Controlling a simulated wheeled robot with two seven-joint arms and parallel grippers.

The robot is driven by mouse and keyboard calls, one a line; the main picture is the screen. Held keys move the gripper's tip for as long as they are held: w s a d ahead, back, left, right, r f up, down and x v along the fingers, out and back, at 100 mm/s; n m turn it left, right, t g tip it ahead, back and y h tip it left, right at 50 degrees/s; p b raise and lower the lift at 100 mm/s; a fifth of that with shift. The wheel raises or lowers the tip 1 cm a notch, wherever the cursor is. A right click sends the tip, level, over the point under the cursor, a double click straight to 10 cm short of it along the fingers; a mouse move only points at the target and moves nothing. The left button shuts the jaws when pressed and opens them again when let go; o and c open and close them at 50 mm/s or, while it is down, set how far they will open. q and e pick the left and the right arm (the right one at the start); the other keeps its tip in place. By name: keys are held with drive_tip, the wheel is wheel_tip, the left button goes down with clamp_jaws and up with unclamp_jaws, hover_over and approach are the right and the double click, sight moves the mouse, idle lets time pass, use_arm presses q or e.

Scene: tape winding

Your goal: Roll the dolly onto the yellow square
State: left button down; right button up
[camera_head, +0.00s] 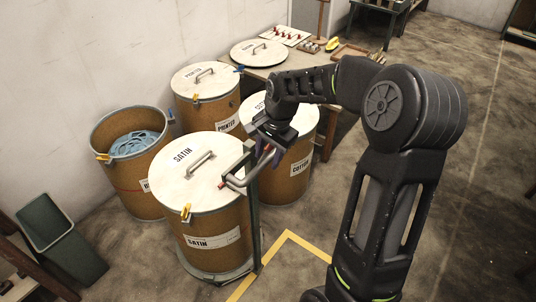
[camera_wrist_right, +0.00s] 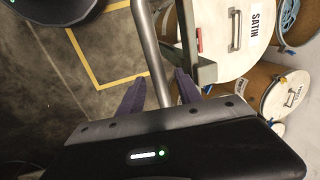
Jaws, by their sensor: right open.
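The dolly carries the SATIN drum (camera_head: 212,220), and its low base (camera_head: 232,274) shows under the drum. The dolly's green upright (camera_head: 254,215) stands at the drum's right side, with a grey bar handle (camera_head: 238,182) at the top. The handle also shows in the right wrist view (camera_wrist_right: 153,50), running down between my fingers. My right gripper (camera_head: 268,150) is open at the handle; its purple fingers (camera_wrist_right: 160,92) lie on either side of the bar. Contact cannot be told. The yellow square (camera_head: 288,238) is a floor outline right of the dolly, partly hidden by my right arm.
A green bin (camera_head: 60,240) stands at the left. A workbench (camera_head: 340,62) is at the back. The floor at the right is clear.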

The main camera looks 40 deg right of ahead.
drive_tip(key=shift+c, duration=0.4)
clamp_jaws()
idle(0.9)
